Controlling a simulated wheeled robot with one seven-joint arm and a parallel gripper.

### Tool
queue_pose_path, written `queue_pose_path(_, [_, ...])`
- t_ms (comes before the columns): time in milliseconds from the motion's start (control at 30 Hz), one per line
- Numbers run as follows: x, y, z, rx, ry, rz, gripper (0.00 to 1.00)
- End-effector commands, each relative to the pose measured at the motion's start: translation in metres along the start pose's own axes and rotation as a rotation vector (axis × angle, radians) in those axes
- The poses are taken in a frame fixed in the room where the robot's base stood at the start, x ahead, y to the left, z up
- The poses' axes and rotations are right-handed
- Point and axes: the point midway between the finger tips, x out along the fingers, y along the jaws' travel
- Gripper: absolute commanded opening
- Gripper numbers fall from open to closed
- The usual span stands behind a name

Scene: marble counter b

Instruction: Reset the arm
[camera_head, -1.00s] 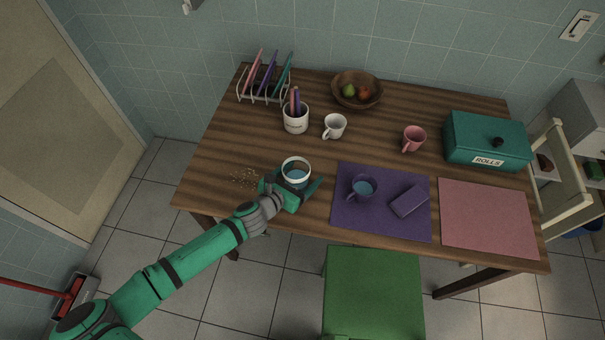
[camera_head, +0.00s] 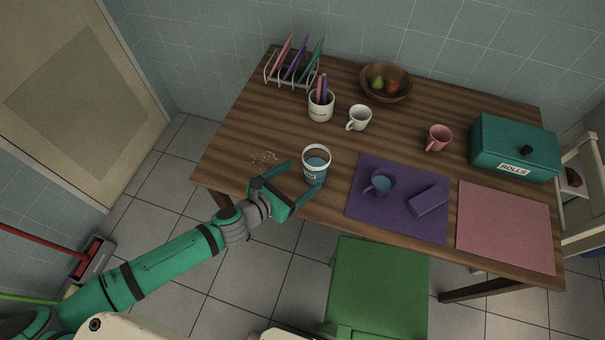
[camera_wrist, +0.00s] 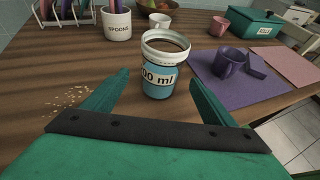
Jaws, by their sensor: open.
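My green gripper (camera_head: 303,178) is open and empty at the table's front left edge.
Crumbs (camera_head: 265,159) lie left of the cup. A purple mat (camera_head: 400,222) with a purple mug (camera_head: 380,184) lies to the right, then a pink mat (camera_head: 505,225). A spoon holder (camera_head: 320,106) and white mug (camera_head: 358,118) stand behind. A green chair (camera_head: 378,285) is in front.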

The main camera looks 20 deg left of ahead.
Motion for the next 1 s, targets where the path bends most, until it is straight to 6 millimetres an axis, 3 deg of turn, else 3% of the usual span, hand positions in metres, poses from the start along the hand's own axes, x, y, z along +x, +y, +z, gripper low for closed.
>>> queue_pose_path(567, [-0.003, 0.000, -0.003, -0.021, 0.003, 0.003, 0.79])
queue_pose_path(767, [-0.042, -0.007, -0.039, -0.268, 0.023, 0.034, 0.79])
queue_pose_path(1000, [-0.098, -0.041, -0.089, -0.766, 0.027, 0.077, 0.79])
